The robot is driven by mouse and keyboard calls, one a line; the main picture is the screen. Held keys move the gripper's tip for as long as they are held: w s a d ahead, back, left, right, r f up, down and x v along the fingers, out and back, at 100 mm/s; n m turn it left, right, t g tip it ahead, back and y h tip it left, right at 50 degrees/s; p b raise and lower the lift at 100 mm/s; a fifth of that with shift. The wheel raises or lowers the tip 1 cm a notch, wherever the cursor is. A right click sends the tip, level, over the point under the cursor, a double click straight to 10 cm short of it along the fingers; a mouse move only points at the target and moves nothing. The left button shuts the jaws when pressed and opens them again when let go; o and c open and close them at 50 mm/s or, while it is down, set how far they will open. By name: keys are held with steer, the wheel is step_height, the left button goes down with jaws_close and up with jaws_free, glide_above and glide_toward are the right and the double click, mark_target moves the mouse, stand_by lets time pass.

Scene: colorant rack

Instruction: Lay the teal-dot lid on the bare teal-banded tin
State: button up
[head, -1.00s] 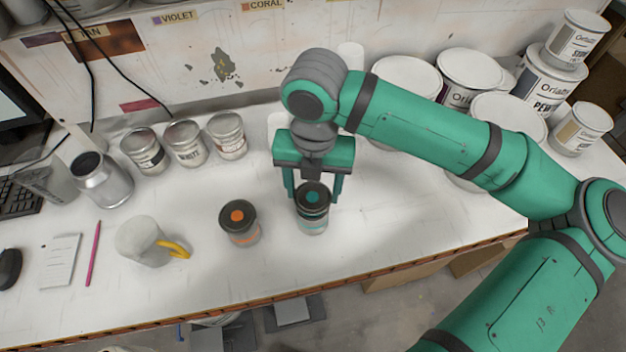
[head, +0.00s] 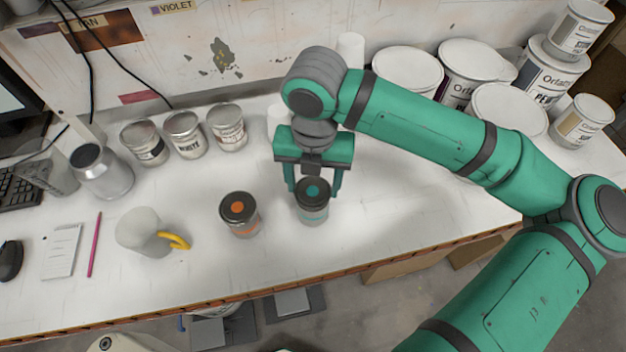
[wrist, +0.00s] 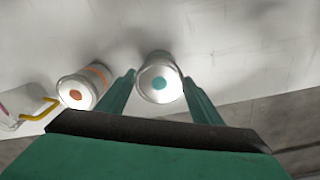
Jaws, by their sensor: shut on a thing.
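The teal-dot lid (head: 313,186) is dark with a teal dot in the head view. The teal-banded tin (head: 314,215) stands upright on the bench directly under it. My gripper (head: 314,192) points down and is shut on the lid's rim, one finger on each side. The lid lies level over the tin's mouth with no clear gap, but I cannot tell if it bears on the rim. In the wrist view the lid (wrist: 159,83) is a pale disc between the fingers and hides most of the tin.
An orange-banded tin with an orange-dot lid (head: 239,208) stands close on the left. Farther left is a mug with a yellow handle (head: 139,230). Several small tins (head: 186,136) stand behind, and large paint cans (head: 470,70) fill the back right. The bench front is clear.

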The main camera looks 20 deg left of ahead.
steer(key=shift+f, duration=0.6)
steer(key=o, duration=1.1)
step_height(320, 180, up, 11)
steer(key=shift+f, duration=0.1)
